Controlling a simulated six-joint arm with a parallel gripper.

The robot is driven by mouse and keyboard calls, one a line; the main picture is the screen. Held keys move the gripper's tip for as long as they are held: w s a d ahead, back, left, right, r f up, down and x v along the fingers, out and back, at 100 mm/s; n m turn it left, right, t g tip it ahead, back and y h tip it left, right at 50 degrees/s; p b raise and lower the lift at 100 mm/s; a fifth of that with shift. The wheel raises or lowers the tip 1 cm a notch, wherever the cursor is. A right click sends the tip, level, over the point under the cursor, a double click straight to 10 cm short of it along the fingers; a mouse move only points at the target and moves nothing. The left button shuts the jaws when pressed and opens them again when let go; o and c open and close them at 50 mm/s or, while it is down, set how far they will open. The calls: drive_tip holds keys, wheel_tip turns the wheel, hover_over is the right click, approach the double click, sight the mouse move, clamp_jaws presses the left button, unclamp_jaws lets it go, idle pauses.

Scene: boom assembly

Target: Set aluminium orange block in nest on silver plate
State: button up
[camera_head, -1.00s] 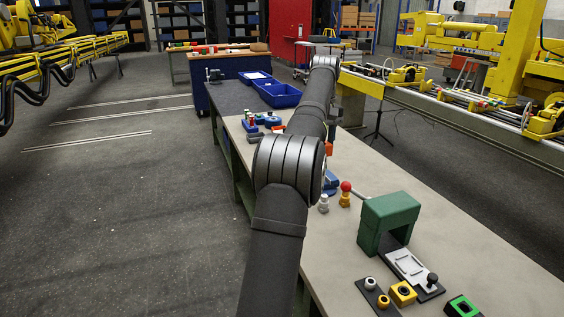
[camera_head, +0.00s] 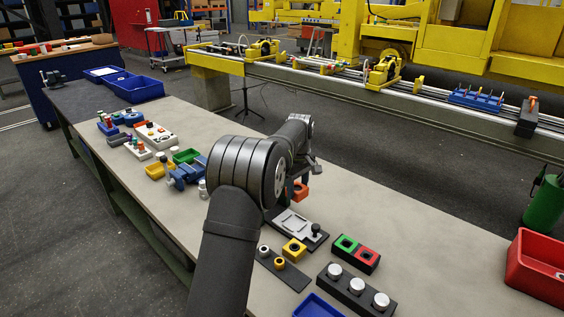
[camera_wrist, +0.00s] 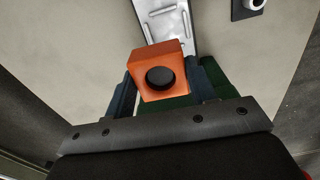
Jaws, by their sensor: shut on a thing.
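The orange block (camera_wrist: 168,52), with a dark round hole in its face, is held between the two fingers of my gripper (camera_wrist: 161,84). The block also shows in the head view (camera_head: 301,191), just past my dark wrist, with my gripper (camera_head: 297,184) partly hidden. The silver plate (camera_head: 293,224) lies on a dark base below and in front of the block. In the wrist view the plate (camera_wrist: 166,20) shows beyond the block, which covers its near part. I cannot tell the exact height of the block above it. A dark green body (camera_wrist: 218,76) lies behind my fingers.
A black knob (camera_head: 316,230) stands at the plate's right end. A yellow block (camera_head: 294,250), a dark strip with small knobs (camera_head: 285,272), and a green-and-red button box (camera_head: 356,253) stand close by.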

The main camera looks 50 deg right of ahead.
sight(296, 191)
drive_tip(key=f, duration=0.1)
drive_tip(key=a+f, duration=0.1)
drive_tip(key=f, duration=0.2)
drive_tip(key=shift+s+a, duration=0.25)
drive_tip(key=shift+a, duration=0.1)
drive_tip(key=shift+f, duration=2.3)
drive_tip(key=shift+s+f, duration=0.1)
drive_tip(key=shift+f, duration=0.9)
drive_tip(key=o, duration=1)
drive_tip(key=shift+o, duration=0.2)
drive_tip(key=shift+r, duration=3.5)
